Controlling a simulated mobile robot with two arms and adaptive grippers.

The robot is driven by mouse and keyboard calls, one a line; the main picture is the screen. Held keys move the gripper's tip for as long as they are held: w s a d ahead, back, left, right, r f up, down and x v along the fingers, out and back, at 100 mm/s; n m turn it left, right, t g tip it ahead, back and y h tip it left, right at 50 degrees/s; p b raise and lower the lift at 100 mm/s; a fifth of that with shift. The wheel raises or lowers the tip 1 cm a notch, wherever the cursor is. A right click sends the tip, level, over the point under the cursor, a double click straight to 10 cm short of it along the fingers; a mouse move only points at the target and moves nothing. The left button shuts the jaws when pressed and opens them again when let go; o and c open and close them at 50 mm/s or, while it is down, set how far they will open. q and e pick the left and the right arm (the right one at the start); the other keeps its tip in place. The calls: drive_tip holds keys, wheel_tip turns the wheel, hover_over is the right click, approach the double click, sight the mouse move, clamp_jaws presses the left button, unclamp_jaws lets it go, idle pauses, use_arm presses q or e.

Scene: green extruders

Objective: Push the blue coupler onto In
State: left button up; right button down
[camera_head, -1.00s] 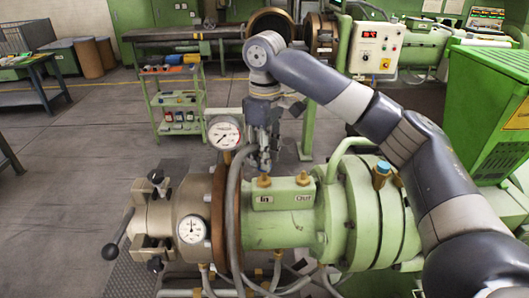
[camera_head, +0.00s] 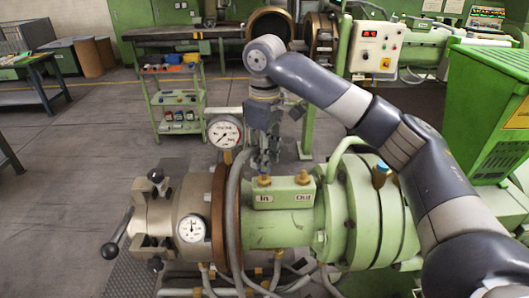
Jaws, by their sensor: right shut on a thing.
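My right gripper (camera_head: 264,167) points straight down, just above the brass fitting (camera_head: 264,181) over the "In" label (camera_head: 265,198) on the green block. It is shut on the blue coupler at the end of a grey hose (camera_head: 232,185). The fingers mostly hide the coupler, and its blue is hard to make out. I cannot tell whether it touches the brass fitting. The "Out" fitting (camera_head: 302,178) stands bare to the right. My left gripper is not in view.
A dial gauge (camera_head: 224,132) stands close left of the gripper. A blue-topped brass fitting (camera_head: 380,173) sits on the green extruder (camera_head: 283,230) at right. A green trolley (camera_head: 178,98) and control box (camera_head: 376,48) stand behind.

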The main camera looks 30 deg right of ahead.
drive_tip(key=shift+f, duration=0.45)
idle(0.4)
drive_tip(key=shift+f, duration=0.4)
idle(0.5)
drive_tip(key=c, duration=1.2)
unclamp_jaws()
drive_tip(key=shift+r, duration=4.05)
